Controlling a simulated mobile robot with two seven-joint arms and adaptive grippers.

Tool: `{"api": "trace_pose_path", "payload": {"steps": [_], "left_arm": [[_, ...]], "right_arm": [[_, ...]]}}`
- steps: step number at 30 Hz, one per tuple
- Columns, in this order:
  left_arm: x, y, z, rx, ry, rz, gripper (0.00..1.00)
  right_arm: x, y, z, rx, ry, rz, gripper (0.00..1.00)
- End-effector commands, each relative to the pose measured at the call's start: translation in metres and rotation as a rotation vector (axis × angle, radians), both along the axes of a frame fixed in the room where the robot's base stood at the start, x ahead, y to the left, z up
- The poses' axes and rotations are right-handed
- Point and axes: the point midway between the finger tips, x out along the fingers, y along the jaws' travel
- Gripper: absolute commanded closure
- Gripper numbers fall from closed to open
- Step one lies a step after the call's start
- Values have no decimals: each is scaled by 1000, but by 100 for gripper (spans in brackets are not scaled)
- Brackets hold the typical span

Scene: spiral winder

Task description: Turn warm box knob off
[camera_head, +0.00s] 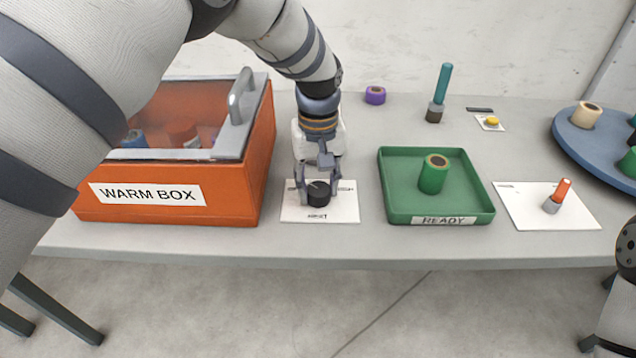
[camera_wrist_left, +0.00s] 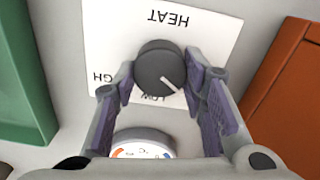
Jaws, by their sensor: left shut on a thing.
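The warm box knob (camera_head: 318,198) is a round black knob with a white pointer line, on a white card (camera_head: 345,210) right of the orange warm box (camera_head: 235,190). My left gripper (camera_head: 318,186) reaches down over it with one finger on each side, shut on it. In the left wrist view the knob (camera_wrist_left: 158,62) sits between the fingers (camera_wrist_left: 160,84). Its pointer slants down and right, right of the LOW mark. The card reads HEAT at the top, upside down; a finger partly covers the left word. Any label on the right is hidden.
A white dial gauge (camera_wrist_left: 142,147) with a coloured scale stands beside the card. A green READY tray (camera_head: 465,205) holding a green roll (camera_head: 433,175) lies to the right. A card (camera_head: 580,215) with an orange-handled piece and a blue turntable (camera_head: 580,140) are farther right.

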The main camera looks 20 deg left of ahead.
Motion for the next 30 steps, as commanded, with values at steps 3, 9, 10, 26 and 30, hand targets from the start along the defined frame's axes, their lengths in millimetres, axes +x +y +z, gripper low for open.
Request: {"api": "trace_pose_path", "payload": {"steps": [3,9,10,26,30], "left_arm": [[0,0,0,0,0,42,89],[0,0,-1,0,0,83,89],[0,0,-1,-1,1,86,89],[-1,0,-1,-1,2,95,43],[0,0,-1,-1,1,94,41]], "right_arm": [[1,0,1,0,-2,0,100],[1,0,1,0,-3,0,100],[1,0,1,0,-3,0,100],[1,0,1,0,-3,0,100],[1,0,1,0,-3,0,100]]}}
